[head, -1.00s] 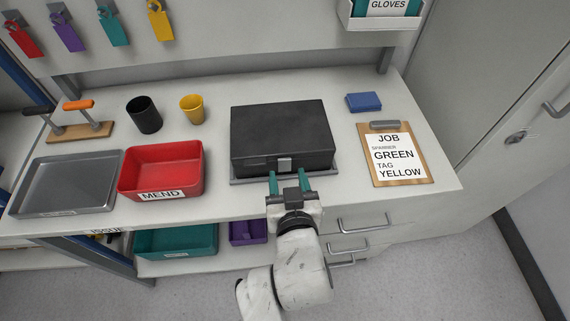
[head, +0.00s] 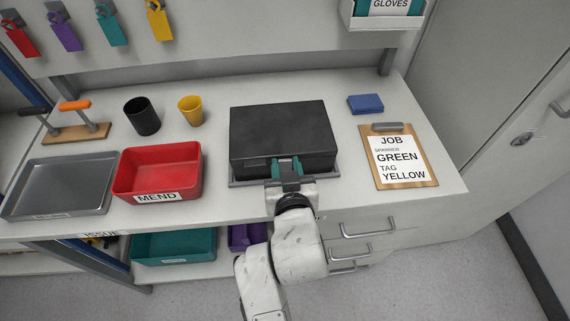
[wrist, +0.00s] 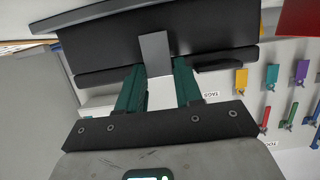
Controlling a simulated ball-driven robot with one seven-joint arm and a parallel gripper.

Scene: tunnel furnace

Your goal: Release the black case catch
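The black case (head: 280,138) is closed and lies flat on a grey base on the bench. It also shows across the top of the wrist view (wrist: 215,40). Its grey catch (wrist: 154,52) is on the front face and is mostly hidden by my gripper in the head view. My gripper (head: 286,166) is at the case front, its two teal fingers apart, one on each side of the catch. In the wrist view my gripper (wrist: 158,70) shows a small gap beside the catch; I cannot tell whether the fingertips touch the case.
A red MEND bin (head: 158,172), a grey tray (head: 60,188), a black cup (head: 142,116) and a yellow cup (head: 190,110) stand left of the case. A clipboard (head: 430,178) and a blue block (head: 365,104) lie to the right. Drawer handles (head: 365,226) project below the bench edge.

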